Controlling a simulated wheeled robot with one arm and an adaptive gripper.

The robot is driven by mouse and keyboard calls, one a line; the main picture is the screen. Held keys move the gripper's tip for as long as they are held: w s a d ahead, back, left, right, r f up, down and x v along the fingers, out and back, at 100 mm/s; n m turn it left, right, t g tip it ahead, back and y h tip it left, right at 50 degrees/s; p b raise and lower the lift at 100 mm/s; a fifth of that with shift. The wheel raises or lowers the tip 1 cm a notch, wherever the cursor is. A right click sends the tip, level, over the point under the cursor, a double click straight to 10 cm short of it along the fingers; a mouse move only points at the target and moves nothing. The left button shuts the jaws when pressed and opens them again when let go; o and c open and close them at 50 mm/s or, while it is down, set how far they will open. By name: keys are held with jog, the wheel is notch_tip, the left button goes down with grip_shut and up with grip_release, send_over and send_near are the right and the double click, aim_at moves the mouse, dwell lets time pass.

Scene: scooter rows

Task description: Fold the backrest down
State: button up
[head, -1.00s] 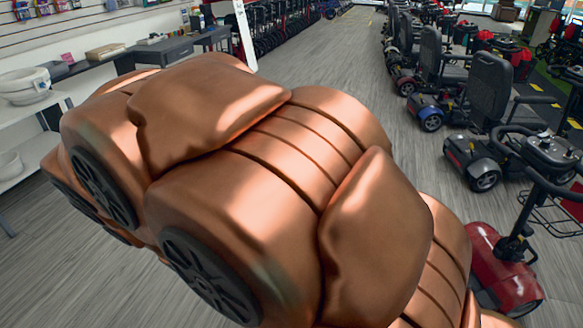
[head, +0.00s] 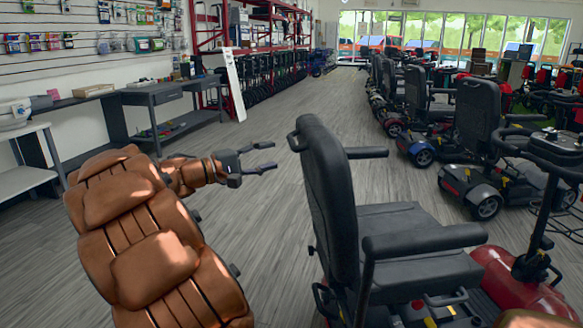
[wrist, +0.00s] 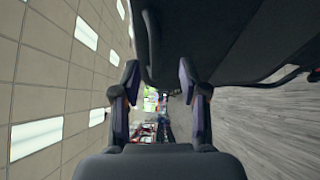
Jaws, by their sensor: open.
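A black scooter seat stands in front of me in the head view. Its backrest (head: 328,200) is upright, with a handle-like bar at its top left. The seat cushion (head: 405,240) and armrests extend to the right. My gripper (head: 268,157) is open and empty, to the left of the backrest and apart from it in the picture. In the wrist view my gripper (wrist: 160,85) shows two spread fingers with nothing between them. A large dark padded surface, probably the backrest (wrist: 220,35), fills the top of that view close to the fingers.
The red scooter body (head: 525,290) and its steering column stand at the lower right. A row of scooters (head: 470,140) lines the right side. A grey desk (head: 165,95) and shelves line the left wall. The grey floor (head: 265,125) between is clear.

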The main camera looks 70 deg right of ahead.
aim_at(291, 140)
jog(key=shift+g+h, duration=0.5)
jog(key=shift+h, duration=0.1)
jog(key=s+d+b, duration=0.1)
jog(key=d, duration=0.2)
jog(key=s+d+b, duration=0.1)
jog(key=d, duration=0.1)
jog(key=s+d+r+b, duration=0.1)
jog(key=d, duration=0.2)
jog(key=shift+s+d, duration=0.2)
jog(key=shift+d, duration=0.15)
grip_shut()
